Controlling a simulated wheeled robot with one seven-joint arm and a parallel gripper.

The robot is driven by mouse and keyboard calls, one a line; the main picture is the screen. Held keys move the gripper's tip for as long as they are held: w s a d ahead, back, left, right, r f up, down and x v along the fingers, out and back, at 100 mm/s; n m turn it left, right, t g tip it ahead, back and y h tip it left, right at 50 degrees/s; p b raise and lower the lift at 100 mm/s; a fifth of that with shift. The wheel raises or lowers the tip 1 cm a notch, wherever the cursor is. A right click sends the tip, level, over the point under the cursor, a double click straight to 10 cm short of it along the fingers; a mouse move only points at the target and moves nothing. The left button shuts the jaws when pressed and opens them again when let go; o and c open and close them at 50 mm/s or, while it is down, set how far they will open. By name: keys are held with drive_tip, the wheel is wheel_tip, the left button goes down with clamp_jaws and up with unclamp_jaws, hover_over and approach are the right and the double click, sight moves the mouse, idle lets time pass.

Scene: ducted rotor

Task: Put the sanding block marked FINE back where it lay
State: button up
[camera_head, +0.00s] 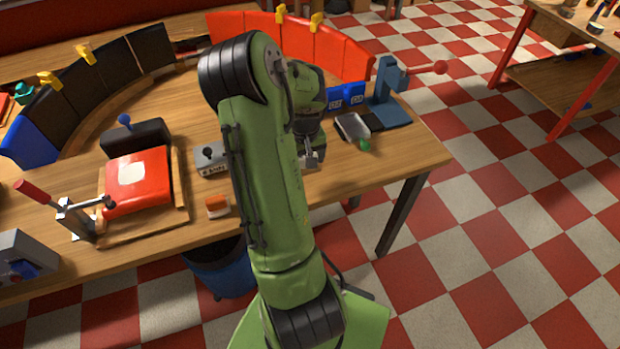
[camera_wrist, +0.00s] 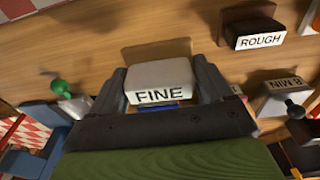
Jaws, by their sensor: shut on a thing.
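The sanding block marked FINE (camera_wrist: 160,80) is pale with black letters on its front face. My gripper (camera_wrist: 160,88) is shut on it, with one dark finger on each side, in the wrist view. In the head view my gripper (camera_head: 313,160) is over the right part of the wooden bench, partly behind my green arm, and the block is mostly hidden there. A darker brown patch (camera_wrist: 155,50) shows on the wood just beyond the block; I cannot tell whether it is a shadow or a mark. Whether the block touches the bench is unclear.
A block marked ROUGH (camera_wrist: 258,38) stands on the bench near its edge. A grey block with a black knob (camera_head: 210,160) stands left of my arm. A green-knobbed item (camera_head: 365,145) and a blue press (camera_head: 390,95) stand right. The bench's front right corner (camera_head: 440,158) is bare.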

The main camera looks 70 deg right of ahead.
sight(304, 158)
wheel_tip(304, 158, down, 6)
drive_tip(key=shift+f+b, duration=0.1)
drive_tip(key=shift+b, duration=0.25)
drive_tip(key=shift+w+f, duration=0.1)
drive_tip(key=shift+f, duration=0.15)
drive_tip(key=shift+f, duration=0.1)
